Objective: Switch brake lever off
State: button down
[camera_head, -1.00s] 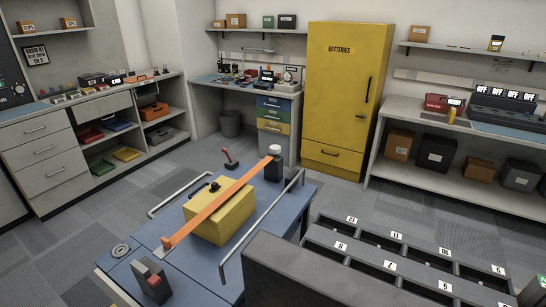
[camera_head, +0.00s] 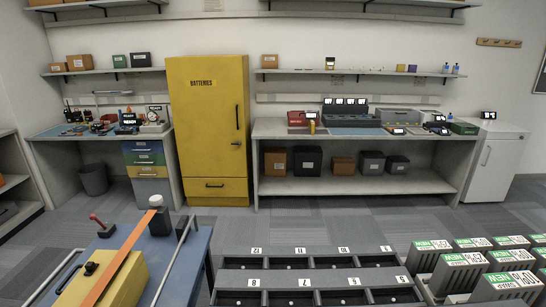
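A lever with a red knob (camera_head: 94,217) stands at the far left corner of a blue cart (camera_head: 190,262), at the lower left of the head view. Its shaft leans to the left from a dark base. I cannot tell from its tilt whether it is on or off. A yellow case (camera_head: 122,283) sits on the cart under an orange strap (camera_head: 118,257), which runs to a dark post with a white cap (camera_head: 156,201). My gripper is not in view.
Grey slotted racks (camera_head: 318,277) with numbered bays fill the front middle, and several grey battery-like blocks (camera_head: 455,270) stand at the right. A yellow battery cabinet (camera_head: 208,130) and a long workbench (camera_head: 360,150) line the back wall. Grey floor (camera_head: 330,220) lies clear before them.

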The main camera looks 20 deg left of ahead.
aim_at(92, 217)
jog(key=j, duration=2.85)
jog(key=k+j, duration=0.15)
jog(key=j, duration=2.7)
